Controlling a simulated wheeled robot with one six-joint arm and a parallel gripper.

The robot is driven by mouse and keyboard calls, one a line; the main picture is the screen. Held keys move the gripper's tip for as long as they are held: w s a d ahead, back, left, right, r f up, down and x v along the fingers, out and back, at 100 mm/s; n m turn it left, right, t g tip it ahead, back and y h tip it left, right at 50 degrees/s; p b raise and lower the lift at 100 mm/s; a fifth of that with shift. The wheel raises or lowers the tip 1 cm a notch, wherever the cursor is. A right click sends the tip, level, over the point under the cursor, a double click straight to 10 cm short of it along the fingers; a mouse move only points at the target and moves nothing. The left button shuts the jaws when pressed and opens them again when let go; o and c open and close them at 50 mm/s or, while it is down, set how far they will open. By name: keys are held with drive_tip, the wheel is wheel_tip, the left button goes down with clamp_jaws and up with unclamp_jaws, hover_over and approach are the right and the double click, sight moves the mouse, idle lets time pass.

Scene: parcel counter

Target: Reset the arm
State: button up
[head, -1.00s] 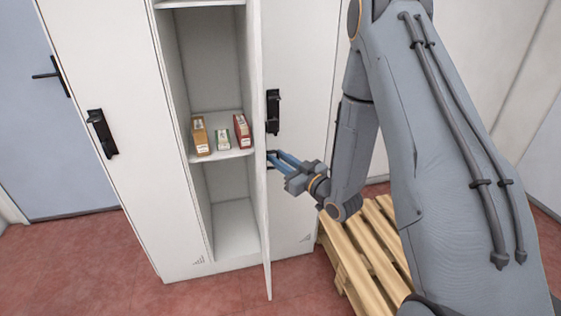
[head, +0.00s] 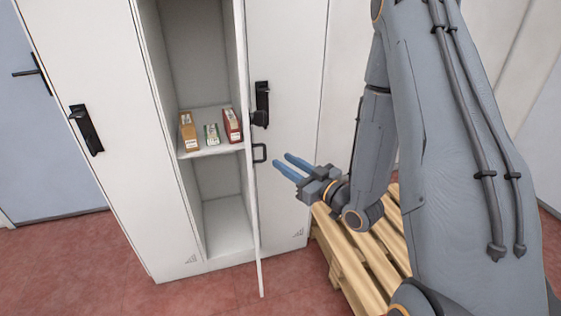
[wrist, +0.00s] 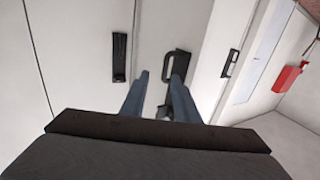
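My gripper (head: 283,167) is in the middle of the head view, with its two blue fingers apart and nothing between them. It is to the right of the open locker door (head: 252,220) and clear of the door's small black handle (head: 259,153). In the wrist view the gripper (wrist: 160,80) also shows its fingers spread, with a black handle (wrist: 180,65) beyond them. My arm reaches down from the upper right of the head view.
The open locker holds several small boxes on a shelf (head: 208,149): orange, green-and-white and red. A wooden pallet (head: 345,262) lies below my arm. Closed locker doors stand on both sides. Red floor (head: 100,260) is clear at the front left. A red object (wrist: 288,78) hangs on the wall.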

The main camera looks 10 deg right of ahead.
idle(0.3)
drive_tip(key=s+d+f+m+g+h, duration=0.3)
drive_tip(key=d+g+h, duration=0.2)
drive_tip(key=g+h, duration=0.25)
drive_tip(key=s+a+r+m+g, duration=0.1)
drive_tip(key=s+r+g, duration=0.1)
drive_tip(key=s, duration=0.7)
drive_tip(key=s+a+r+m+g+h, duration=0.1)
drive_tip(key=s+r+m+g, duration=0.1)
drive_tip(key=s+g, duration=0.3)
drive_tip(key=s, duration=0.4)
drive_tip(key=shift+s+r, duration=0.3)
drive_tip(key=shift+s, duration=0.05)
